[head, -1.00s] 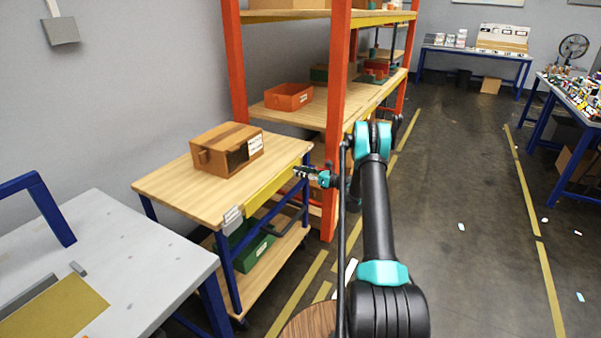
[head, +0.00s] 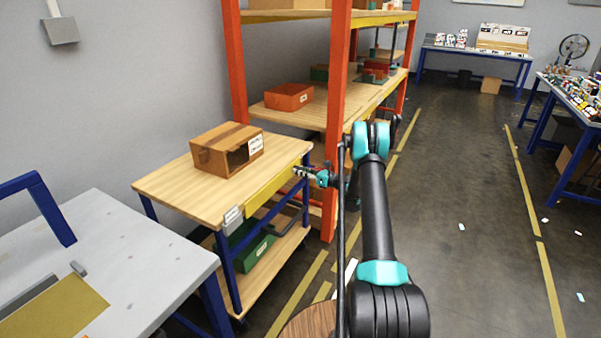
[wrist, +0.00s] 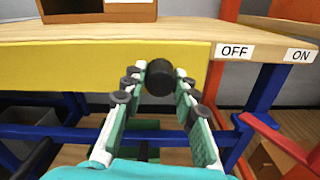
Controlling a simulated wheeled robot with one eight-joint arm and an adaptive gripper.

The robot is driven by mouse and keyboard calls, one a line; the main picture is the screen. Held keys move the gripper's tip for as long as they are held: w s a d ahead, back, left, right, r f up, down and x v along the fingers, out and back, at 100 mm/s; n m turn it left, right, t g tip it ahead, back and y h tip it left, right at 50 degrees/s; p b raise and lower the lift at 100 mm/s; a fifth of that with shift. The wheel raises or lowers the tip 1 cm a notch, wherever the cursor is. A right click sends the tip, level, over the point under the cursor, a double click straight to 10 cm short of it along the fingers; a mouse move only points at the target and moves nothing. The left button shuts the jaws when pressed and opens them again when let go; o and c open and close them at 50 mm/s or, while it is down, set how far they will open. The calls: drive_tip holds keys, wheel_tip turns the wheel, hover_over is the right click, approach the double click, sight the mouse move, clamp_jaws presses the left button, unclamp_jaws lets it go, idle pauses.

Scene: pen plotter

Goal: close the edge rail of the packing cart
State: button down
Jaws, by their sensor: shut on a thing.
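The packing cart (head: 185,190) has a wooden top on a blue frame, with a yellow edge rail (head: 272,190) along its near edge. In the wrist view the yellow rail (wrist: 70,66) spans the left and middle, and its right end lies just left of the OFF label (wrist: 234,51). The ON label (wrist: 300,55) sits farther right. A black round knob (wrist: 159,77) stands out near the rail's right end. My gripper (head: 300,171) is at the cart's right corner. In the wrist view its fingertips are shut on the knob, one on each side.
A brown wooden box (head: 222,150) stands on the cart top, and a green bin (head: 250,252) on its lower shelf. An orange-framed rack (head: 338,120) stands close behind my gripper. A grey table (head: 120,255) is at left. The floor (head: 470,220) at right is mostly clear.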

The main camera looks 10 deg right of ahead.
drive_tip(key=shift+r, duration=0.1)
wheel_tip(320, 180, up, 6)
drive_tip(key=shift+r, duration=0.15)
drive_tip(key=c, duration=1.2)
unclamp_jaws()
drive_tip(key=shift+d, duration=0.1)
drive_tip(key=v, duration=1.2)
